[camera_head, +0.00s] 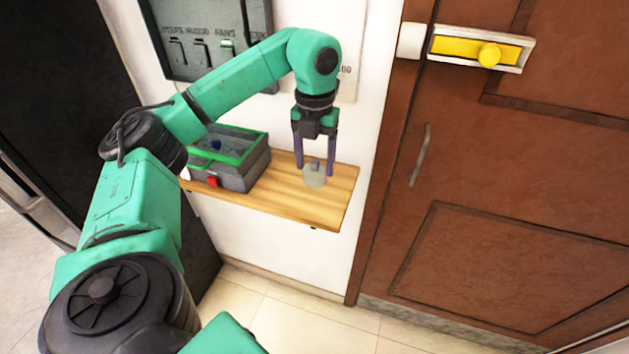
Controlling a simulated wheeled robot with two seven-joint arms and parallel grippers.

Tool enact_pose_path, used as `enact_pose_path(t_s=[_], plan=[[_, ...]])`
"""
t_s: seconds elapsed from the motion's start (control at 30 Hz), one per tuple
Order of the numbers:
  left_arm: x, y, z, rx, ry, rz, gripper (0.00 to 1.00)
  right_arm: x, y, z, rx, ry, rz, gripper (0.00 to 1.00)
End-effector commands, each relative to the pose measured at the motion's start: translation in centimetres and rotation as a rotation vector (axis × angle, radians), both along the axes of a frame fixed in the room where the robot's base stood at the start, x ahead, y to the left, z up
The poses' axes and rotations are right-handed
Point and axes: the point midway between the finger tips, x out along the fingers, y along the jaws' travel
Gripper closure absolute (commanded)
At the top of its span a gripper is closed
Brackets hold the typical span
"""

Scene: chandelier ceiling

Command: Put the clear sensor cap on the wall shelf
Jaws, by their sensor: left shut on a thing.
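The clear sensor cap (314,179) is a small, pale, see-through cylinder at the right part of the wooden wall shelf (343,192). My left gripper (314,167) points down over the shelf, one finger on each side of the cap, and is shut on it. The cap looks upright, at or just above the shelf top; I cannot tell whether its base touches the wood. My right gripper is not in view.
A grey box with a green rim (240,175) and a red latch stands on the shelf's left part. A grey panel (205,45) hangs on the wall above. Bare shelf lies around the cap.

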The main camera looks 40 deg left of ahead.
Motion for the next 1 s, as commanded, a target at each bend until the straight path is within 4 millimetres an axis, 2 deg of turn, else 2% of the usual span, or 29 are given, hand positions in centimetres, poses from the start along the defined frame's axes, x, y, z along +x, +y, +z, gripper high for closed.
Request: enact_pose_path(t_s=[0.23,0.57,0.6,0.67,0.7,1.0], plan=[[-0.1,0.0,-4.2,0.000,0.002,0.000,0.85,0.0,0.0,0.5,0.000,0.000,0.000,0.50],[0.0,0.0,-4.9,0.000,0.001,-0.001,0.85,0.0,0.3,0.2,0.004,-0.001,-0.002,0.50],[0.0,0.0,-4.9,0.000,0.001,-0.001,0.29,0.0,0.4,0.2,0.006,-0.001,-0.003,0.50],[0.0,0.0,-4.8,0.000,0.001,-0.001,0.06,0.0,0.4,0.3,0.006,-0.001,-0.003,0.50],[0.0,0.0,-4.8,0.000,0.000,-0.001,0.03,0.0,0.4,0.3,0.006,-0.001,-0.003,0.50],[0.0,0.0,-4.5,-0.001,0.000,-0.001,0.03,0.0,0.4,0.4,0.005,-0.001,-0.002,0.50]])
